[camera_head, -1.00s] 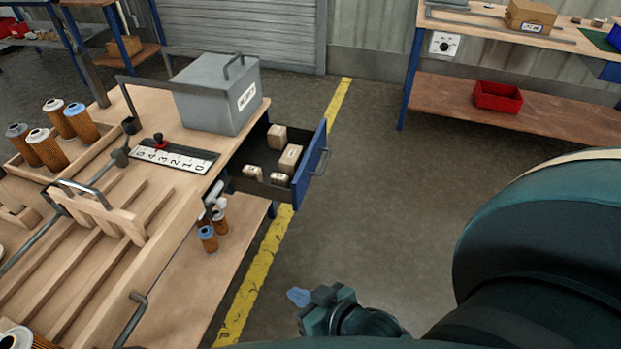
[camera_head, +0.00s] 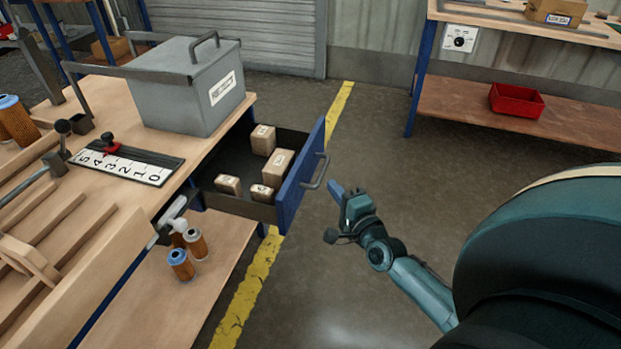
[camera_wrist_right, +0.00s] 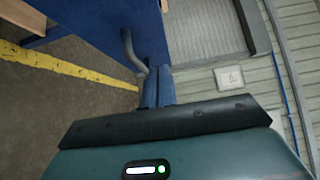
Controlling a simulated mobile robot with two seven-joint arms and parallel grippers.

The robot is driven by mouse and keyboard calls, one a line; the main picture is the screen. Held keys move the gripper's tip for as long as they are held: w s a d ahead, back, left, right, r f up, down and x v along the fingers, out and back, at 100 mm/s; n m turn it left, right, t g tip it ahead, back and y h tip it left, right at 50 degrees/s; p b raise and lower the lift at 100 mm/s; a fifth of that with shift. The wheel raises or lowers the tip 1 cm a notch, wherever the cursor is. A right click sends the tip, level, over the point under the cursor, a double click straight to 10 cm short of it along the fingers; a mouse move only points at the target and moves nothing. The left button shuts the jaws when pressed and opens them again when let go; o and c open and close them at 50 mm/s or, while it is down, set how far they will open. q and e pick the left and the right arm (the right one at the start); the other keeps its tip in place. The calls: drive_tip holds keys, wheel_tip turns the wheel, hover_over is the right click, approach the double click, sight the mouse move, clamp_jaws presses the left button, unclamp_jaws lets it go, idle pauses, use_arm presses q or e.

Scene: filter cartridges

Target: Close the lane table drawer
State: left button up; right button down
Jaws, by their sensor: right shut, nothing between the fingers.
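The lane table drawer (camera_head: 301,177) has a blue front with a grey bar handle (camera_head: 316,171) and stands pulled out from the right side of the wooden table (camera_head: 120,105). Several small cardboard boxes lie inside it. My right gripper (camera_head: 337,190) is shut and empty, just to the right of the drawer front and slightly below the handle. In the right wrist view, the blue fingers (camera_wrist_right: 158,88) are together, with the drawer front (camera_wrist_right: 110,25) and its handle (camera_wrist_right: 133,50) close ahead. Whether they touch the handle is unclear. My left gripper is out of view.
A grey lidded box (camera_head: 190,95) stands on the table above the drawer. Orange filter cartridges (camera_head: 181,264) stand on the lower shelf. A second bench with a red bin (camera_head: 516,101) is at the back right. The floor right of the drawer is open.

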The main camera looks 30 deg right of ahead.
sight(302, 166)
drive_tip(key=w, duration=0.2)
drive_tip(key=w+a, duration=0.1)
drive_tip(key=w, duration=0.3)
drive_tip(key=shift+w+a, duration=0.4)
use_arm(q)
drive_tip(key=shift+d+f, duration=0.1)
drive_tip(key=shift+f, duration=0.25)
use_arm(e)
drive_tip(key=shift+w+a, duration=0.25)
drive_tip(key=shift+w, duration=0.05)
